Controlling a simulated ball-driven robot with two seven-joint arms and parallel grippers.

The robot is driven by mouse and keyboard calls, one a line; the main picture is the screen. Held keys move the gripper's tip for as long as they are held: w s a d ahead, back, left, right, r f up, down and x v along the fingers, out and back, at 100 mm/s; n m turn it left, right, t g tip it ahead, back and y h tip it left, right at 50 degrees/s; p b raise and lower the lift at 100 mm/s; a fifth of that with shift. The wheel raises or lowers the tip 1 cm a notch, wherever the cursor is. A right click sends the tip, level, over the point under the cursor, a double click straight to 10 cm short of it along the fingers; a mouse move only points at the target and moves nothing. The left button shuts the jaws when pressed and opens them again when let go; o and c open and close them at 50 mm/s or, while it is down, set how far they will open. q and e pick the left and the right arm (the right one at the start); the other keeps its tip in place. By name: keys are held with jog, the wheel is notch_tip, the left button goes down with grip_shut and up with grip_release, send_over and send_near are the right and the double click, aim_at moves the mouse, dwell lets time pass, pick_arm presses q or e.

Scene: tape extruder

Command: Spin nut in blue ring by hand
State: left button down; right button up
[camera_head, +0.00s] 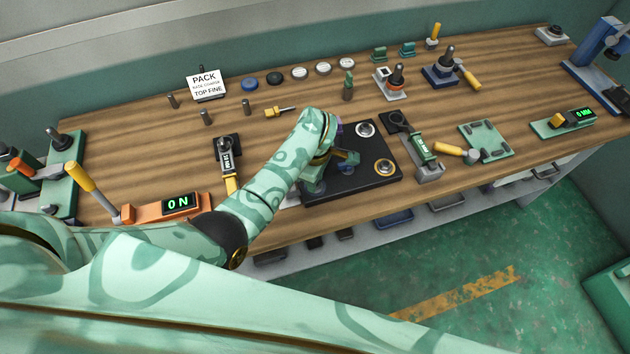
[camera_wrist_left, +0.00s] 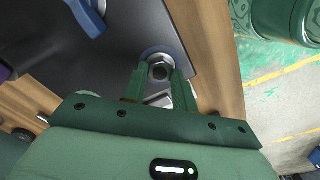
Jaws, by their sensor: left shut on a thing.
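A grey hex nut (camera_wrist_left: 159,71) sits in a blue ring (camera_wrist_left: 149,53) on a dark plate (camera_wrist_left: 105,65) in the left wrist view. The fingers of my left gripper (camera_wrist_left: 160,78) lie on either side of the nut and are shut on it. In the head view the same black plate (camera_head: 345,194) lies at the table's front edge. My left arm reaches over its left side there and hides the nut and the blue ring. My right gripper is not in view.
A green-handled device (camera_head: 424,155) stands just right. An orange box reading "ON" (camera_head: 168,206) is left. The back of the table holds several loose discs and pegs.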

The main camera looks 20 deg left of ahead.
pick_arm(q)
jog(key=m+p, duration=0.1)
jog(key=m, duration=0.1)
jog(key=shift+r+m, duration=0.1)
jog(key=shift+m, duration=0.2)
jog(key=shift+m+p, duration=0.35)
jog(key=shift+m, duration=0.75)
jog(key=m+p, duration=0.1)
jog(key=m, duration=0.2)
jog(key=shift+m, duration=0.9)
jog(key=c, duration=1)
grip_release()
jog(key=shift+c, duration=0.2)
